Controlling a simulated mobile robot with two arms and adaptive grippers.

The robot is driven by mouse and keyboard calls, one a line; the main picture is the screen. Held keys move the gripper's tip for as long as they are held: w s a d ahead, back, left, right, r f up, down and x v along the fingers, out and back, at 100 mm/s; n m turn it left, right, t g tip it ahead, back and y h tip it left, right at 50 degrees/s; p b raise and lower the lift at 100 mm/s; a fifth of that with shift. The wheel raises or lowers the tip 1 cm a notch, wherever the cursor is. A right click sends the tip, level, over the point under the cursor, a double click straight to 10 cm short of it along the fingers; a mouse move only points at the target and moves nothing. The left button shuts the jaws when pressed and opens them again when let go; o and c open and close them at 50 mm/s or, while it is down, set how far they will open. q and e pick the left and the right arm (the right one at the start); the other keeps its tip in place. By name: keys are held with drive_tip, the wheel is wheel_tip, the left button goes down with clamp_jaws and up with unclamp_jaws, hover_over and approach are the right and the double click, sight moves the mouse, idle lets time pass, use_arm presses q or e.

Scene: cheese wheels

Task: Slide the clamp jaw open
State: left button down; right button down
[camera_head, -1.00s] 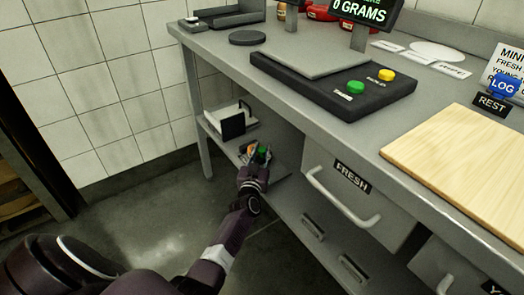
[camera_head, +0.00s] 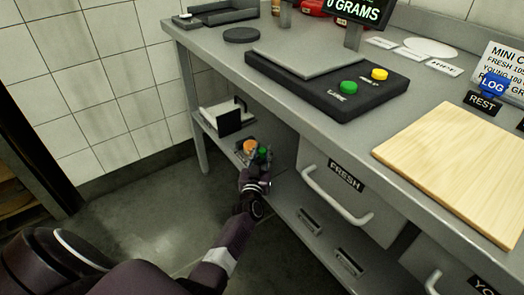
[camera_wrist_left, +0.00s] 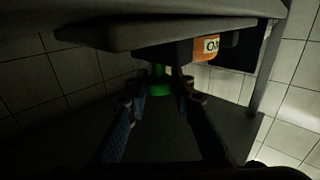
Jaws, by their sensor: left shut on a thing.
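My left gripper (camera_head: 257,167) reaches in over the lower shelf, below the worktop. In the left wrist view its two fingers (camera_wrist_left: 164,84) are closed in on a green cylindrical piece (camera_wrist_left: 160,74). The green piece also shows small at the fingertips in the head view (camera_head: 264,153). It hangs below a dark overhanging part (camera_wrist_left: 120,38) in the wrist view. I cannot make out a clamp jaw as such, or how the green piece joins it. My right gripper is in neither view.
An orange item (camera_head: 250,146), with a pale label in the wrist view (camera_wrist_left: 206,46), is beside the green piece. A white and black holder (camera_head: 228,118) stands farther back on the lower shelf (camera_head: 285,198). A drawer handle (camera_head: 338,197) juts out to the right.

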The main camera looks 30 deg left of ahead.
use_arm(q)
drive_tip(key=c, duration=1.9)
unclamp_jaws()
drive_tip(key=shift+s+d+f, duration=0.1)
drive_tip(key=shift+d+f, duration=0.15)
drive_tip(key=shift+c, duration=0.2)
drive_tip(key=shift+o, duration=1.4)
drive_tip(key=shift+r, duration=0.15)
drive_tip(key=shift+s, duration=0.1)
drive_tip(key=shift+s+d, duration=0.1)
drive_tip(key=shift+s, duration=0.15)
drive_tip(key=v, duration=1.1)
drive_tip(key=shift+s, duration=0.15)
